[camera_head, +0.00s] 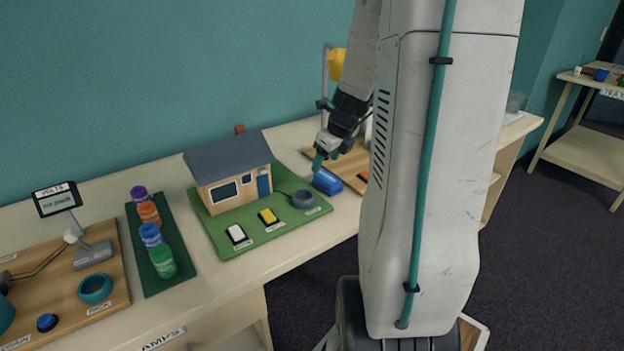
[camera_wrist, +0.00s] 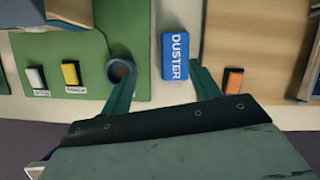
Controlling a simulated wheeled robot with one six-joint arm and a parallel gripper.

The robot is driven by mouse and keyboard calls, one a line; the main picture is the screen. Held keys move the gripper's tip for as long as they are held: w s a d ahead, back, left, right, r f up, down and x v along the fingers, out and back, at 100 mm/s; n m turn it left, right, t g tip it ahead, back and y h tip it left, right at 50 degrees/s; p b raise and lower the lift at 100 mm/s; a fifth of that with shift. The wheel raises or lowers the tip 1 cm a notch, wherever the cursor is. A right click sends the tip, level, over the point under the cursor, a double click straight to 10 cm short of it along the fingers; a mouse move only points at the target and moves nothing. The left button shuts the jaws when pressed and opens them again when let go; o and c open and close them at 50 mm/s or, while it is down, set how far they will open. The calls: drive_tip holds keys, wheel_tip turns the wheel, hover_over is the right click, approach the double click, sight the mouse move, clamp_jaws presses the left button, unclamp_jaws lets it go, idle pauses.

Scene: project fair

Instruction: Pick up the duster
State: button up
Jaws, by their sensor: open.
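The duster (camera_wrist: 175,57) is a blue block with white lettering that reads DUSTER. In the wrist view it lies flat on the pale tabletop, between and just ahead of my gripper's two fingers. My gripper (camera_wrist: 158,78) is open, with teal fingers spread on either side of the duster's line and nothing held. In the head view the duster (camera_head: 327,182) lies between the green board and the wooden board, with my gripper (camera_head: 321,161) just above it. The height gap between fingers and duster is hard to tell.
A green board (camera_head: 232,241) with a model house (camera_head: 231,176) and a grey-blue ring (camera_head: 303,199) borders the duster on the left. The ring (camera_wrist: 120,72) is close to the left finger. An orange-and-black block (camera_wrist: 233,80) lies close to the right finger.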

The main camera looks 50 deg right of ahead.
sight(328, 176)
drive_tip(key=d, duration=0.1)
drive_tip(key=f+m, duration=0.1)
drive_tip(key=d+m, duration=0.1)
drive_tip(key=shift+s+d+f, duration=0.25)
drive_tip(key=shift+d+f, duration=0.1)
drive_tip(key=shift+f, duration=0.05)
drive_tip(key=x, duration=0.7)
drive_tip(key=shift+f, duration=0.15)
drive_tip(key=c, duration=0.7)
